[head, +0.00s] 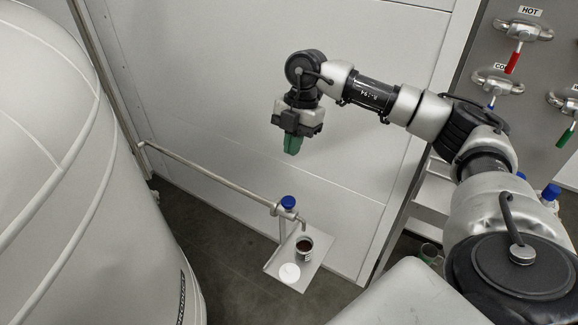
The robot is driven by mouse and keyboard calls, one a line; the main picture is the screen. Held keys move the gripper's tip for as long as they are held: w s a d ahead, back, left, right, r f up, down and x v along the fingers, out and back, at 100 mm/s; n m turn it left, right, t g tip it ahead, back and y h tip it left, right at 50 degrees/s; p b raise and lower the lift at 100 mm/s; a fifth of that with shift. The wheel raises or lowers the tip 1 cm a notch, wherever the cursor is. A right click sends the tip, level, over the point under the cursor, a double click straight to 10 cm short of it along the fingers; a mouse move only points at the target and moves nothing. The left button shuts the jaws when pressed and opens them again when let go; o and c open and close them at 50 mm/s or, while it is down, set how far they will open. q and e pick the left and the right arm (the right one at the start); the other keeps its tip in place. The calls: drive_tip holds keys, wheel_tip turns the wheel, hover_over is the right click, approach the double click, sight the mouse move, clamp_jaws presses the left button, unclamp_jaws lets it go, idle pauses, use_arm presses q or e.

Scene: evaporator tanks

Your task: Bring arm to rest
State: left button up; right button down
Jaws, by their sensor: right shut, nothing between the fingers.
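My right arm comes in from the right side of the head view and reaches across the upper middle. Its gripper (292,145) points down, with green fingers shut together and nothing between them. It hangs in the air in front of the white wall panel, clear of the things below. My left gripper is not in view.
A large white tank (75,170) fills the left. A pipe (205,174) ends in a blue-knobbed tap (288,202). Below it, a small tray (314,268) holds a cup of dark liquid (304,246) and a white disc (289,273). A valve panel (490,50) stands at upper right.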

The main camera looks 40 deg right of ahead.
drive_tip(key=shift+s+r, duration=0.1)
drive_tip(key=shift+r, duration=0.4)
drive_tip(key=shift+a, duration=0.15)
